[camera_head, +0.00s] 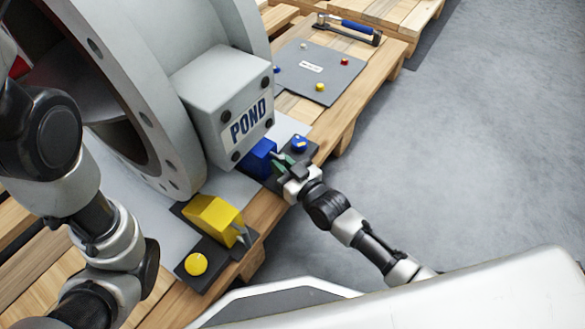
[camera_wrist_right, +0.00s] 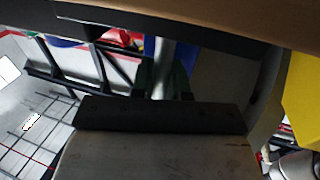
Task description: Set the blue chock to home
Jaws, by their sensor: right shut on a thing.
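The blue chock (camera_head: 260,155) sits on a dark base beside the grey POND box, at the pallet edge. My right gripper (camera_head: 282,163) reaches it from the lower right and is shut on its metal handle. In the right wrist view a pale metal handle (camera_wrist_right: 163,78) stands between the dark green fingers (camera_wrist_right: 164,84), with part of the blue chock (camera_wrist_right: 153,47) behind it. The fingers hide much of the handle. My left arm shows at the left of the head view, but its gripper is out of view.
A blue knob (camera_head: 299,143) is close beside my right gripper. A yellow chock (camera_head: 213,219) and yellow knob (camera_head: 196,264) are nearer. The large grey flanged valve body (camera_head: 165,110) and POND box (camera_head: 222,105) wall in the left.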

